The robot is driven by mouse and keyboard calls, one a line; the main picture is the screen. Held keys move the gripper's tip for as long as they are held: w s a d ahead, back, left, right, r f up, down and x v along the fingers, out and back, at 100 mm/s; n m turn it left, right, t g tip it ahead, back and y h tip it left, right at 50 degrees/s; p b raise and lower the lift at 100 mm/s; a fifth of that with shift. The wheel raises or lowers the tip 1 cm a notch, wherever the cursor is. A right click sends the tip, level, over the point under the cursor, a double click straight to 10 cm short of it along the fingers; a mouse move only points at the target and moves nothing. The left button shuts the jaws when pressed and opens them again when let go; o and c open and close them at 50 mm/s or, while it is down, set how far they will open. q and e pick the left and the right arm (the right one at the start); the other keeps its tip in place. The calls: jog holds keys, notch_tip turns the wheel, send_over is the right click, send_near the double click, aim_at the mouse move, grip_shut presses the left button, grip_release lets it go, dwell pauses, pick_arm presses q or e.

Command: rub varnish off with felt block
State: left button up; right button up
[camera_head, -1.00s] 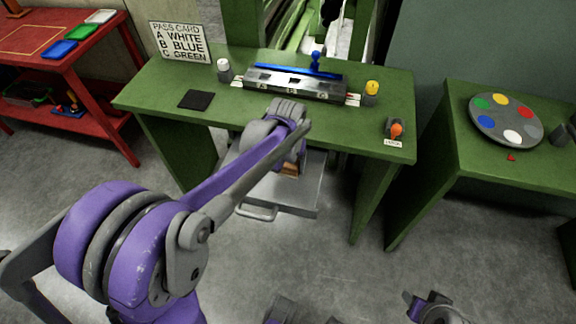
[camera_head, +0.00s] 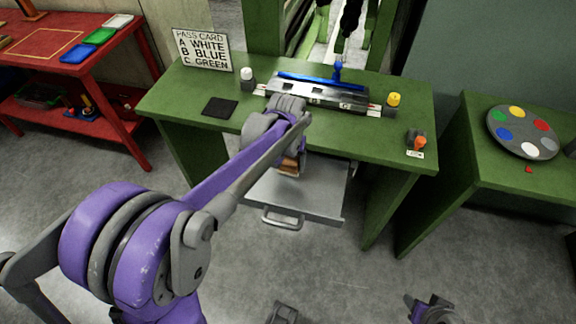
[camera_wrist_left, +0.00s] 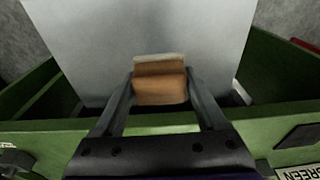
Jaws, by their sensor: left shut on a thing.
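My left gripper (camera_wrist_left: 160,90) is shut on the felt block (camera_wrist_left: 160,85), an orange-brown block with a pale layer along its far edge. In the head view the block (camera_head: 289,166) shows below the left wrist, in front of the green bench (camera_head: 200,85). It is over the grey pulled-out drawer or tray (camera_head: 315,190); I cannot tell whether it touches. A metal fixture (camera_head: 330,95) with lettered windows lies on the bench, a blue bar with a knob (camera_head: 338,72) along it. No varnish can be made out. A grey and purple part (camera_head: 432,309) at the bottom edge may be my right gripper.
A pass card (camera_head: 202,50), a dark square pad (camera_head: 220,107), a white-capped bottle (camera_head: 247,77), a yellow-capped one (camera_head: 393,100) and an orange-tipped item (camera_head: 417,140) are on the bench. A paint-dot disc (camera_head: 522,132) is on the right table. A red shelf (camera_head: 90,70) stands left.

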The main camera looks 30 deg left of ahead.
pick_arm(q)
jog(key=shift+a+r+p, duration=0.1)
jog(key=shift+r+p, duration=1.5)
jog(key=shift+r, duration=0.85)
